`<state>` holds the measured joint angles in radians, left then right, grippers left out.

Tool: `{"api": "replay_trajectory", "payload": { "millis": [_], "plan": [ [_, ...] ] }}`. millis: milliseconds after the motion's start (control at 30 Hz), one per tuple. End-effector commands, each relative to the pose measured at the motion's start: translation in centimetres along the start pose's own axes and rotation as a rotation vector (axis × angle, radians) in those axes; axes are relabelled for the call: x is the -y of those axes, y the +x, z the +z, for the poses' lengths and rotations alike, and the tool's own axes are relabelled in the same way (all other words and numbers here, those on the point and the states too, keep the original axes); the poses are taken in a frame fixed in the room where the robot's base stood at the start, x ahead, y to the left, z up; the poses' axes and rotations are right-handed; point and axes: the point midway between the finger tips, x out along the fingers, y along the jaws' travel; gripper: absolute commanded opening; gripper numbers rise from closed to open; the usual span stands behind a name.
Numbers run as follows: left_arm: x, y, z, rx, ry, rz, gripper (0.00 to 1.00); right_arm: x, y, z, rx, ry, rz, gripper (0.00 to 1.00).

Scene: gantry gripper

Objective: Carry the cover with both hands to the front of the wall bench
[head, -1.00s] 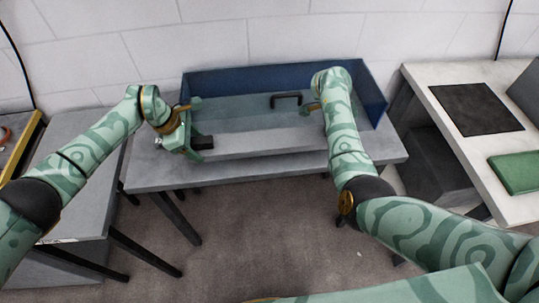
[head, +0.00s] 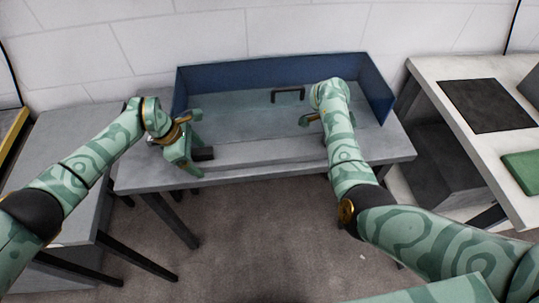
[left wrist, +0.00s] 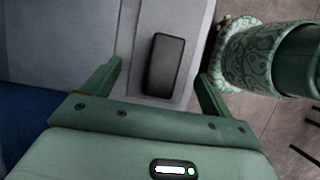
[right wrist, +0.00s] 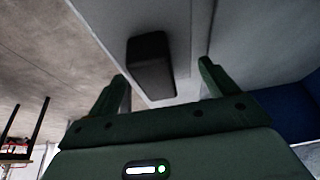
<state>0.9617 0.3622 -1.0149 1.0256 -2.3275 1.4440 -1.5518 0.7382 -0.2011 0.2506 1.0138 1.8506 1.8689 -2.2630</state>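The cover (head: 262,149) appears as a long pale grey panel on the grey wall bench (head: 142,177), in front of the blue backboard. My left gripper (head: 190,143) is at the panel's left end, beside a dark block-shaped grip (head: 203,153). In the left wrist view its fingers are spread on either side of the dark grip (left wrist: 165,65), with gaps showing. My right arm hides most of the right gripper in the head view. In the right wrist view the right gripper (right wrist: 163,70) is open, with another dark grip (right wrist: 150,65) between or just beyond its fingers.
A blue backboard (head: 270,72) with side walls encloses the bench. A black handle (head: 288,92) stands at its middle. A pale table on the right carries a dark mat (head: 487,105) and a green item (head: 524,166). A grey table (head: 60,150) stands left. Floor in front is clear.

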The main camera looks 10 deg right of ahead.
Motion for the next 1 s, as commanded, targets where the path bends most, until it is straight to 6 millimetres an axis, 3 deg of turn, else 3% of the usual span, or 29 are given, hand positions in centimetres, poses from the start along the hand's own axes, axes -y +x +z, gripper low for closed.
{"api": "replay_trajectory", "payload": {
  "millis": [167,267,500,700,867,1000],
  "plan": [
    [0.0,-0.4,-0.1,-0.001,0.001,0.001,0.85,0.0,0.0,0.0,0.000,0.000,0.000,0.85],
    [-0.1,-1.7,-0.1,-0.001,0.001,0.003,0.85,0.0,0.0,0.0,0.000,0.000,0.000,0.85],
    [-0.1,-7.2,-0.1,-0.002,0.002,0.003,0.85,0.0,0.0,0.0,0.000,0.000,0.000,0.85],
    [0.0,-10.8,0.0,-0.001,0.001,0.002,0.85,0.0,0.0,0.0,0.000,0.000,0.000,0.85],
    [0.0,-11.9,0.0,0.000,0.000,0.000,0.85,0.1,-0.4,0.0,0.000,-0.001,-0.002,0.85],
    [0.0,-12.0,0.0,0.000,0.000,-0.001,0.85,0.1,-2.6,0.1,0.000,0.001,-0.003,0.85]
  ]
}}
